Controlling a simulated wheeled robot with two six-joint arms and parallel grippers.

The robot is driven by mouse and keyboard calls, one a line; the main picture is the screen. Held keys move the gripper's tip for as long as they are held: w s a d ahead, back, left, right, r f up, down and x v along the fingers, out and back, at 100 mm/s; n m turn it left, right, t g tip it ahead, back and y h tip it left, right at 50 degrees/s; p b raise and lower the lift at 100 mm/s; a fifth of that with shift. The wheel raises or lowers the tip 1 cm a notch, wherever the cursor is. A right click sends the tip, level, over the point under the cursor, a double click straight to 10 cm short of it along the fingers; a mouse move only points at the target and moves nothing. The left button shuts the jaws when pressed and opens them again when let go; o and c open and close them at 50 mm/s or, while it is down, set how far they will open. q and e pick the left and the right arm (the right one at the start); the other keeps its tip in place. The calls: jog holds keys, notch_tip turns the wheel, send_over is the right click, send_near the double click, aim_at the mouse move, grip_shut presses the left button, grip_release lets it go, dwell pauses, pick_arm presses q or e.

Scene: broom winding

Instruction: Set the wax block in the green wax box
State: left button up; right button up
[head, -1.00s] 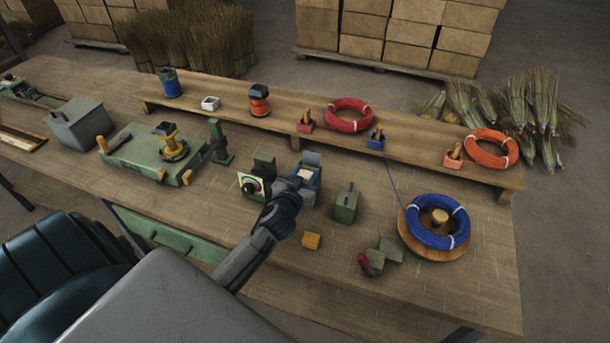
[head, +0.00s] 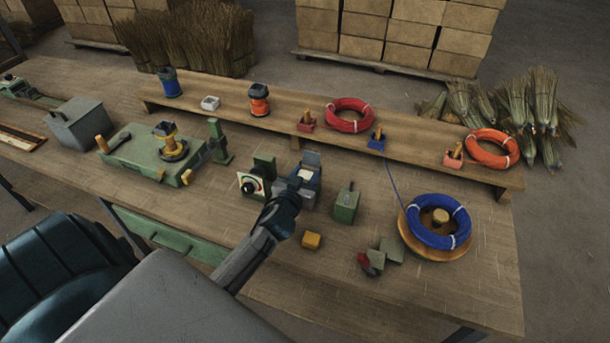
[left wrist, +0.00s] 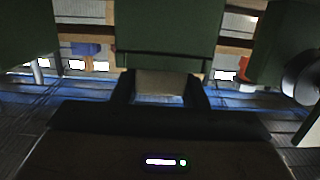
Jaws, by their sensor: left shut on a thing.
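A green box (head: 345,204) with a small peg on top stands to the right, apart from the gripper. I cannot tell for certain which green thing is the wax box. A green body (left wrist: 170,35) fills the upper middle of the wrist view.
A green device with a white dial panel (head: 250,185) stands close left of the gripper. A blue coil (head: 437,222) sits on a round wooden stand at the right. A raised shelf (head: 400,155) runs behind.

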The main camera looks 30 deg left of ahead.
pick_arm(q)
jog(key=shift+f+b, duration=0.4)
jog(key=shift+f, duration=0.05)
jog(key=o, duration=0.7)
jog(key=shift+s, duration=0.1)
jog(key=shift+v, duration=2.65)
jog(key=b+v, duration=0.1)
jog(key=v, duration=0.4)
jog(key=shift+s+r, duration=0.1)
jog(key=shift+s, duration=0.15)
jog(key=shift+s, duration=0.1)
